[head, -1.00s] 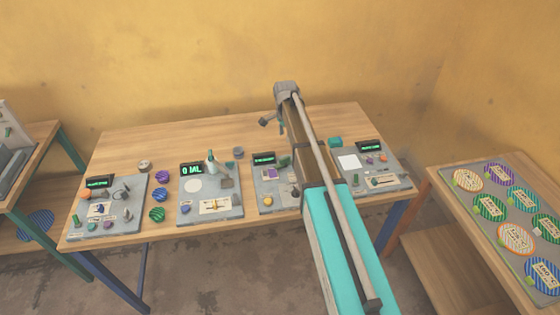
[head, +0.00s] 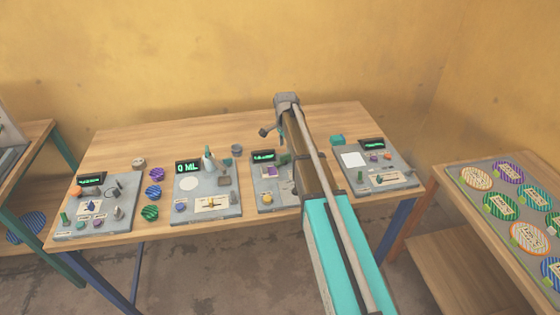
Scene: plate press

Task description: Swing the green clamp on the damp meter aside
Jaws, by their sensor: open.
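Several grey panels with small dark displays stand on the wooden table, and their labels are too small to read, so I cannot tell for certain which is the damp meter. The panel at the middle right (head: 264,198) has a green part (head: 285,159) at its back right that may be the green clamp. My arm covers the right side of this panel. The end of my arm is bent over above the table, behind this panel in the picture.
A panel reading 0 ML (head: 207,209) stands left of it, another panel (head: 75,229) at the far left, one with a white square (head: 395,181) at the right. Striped discs (head: 155,174) lie between the left panels. A side table with a disc board (head: 459,188) is at right.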

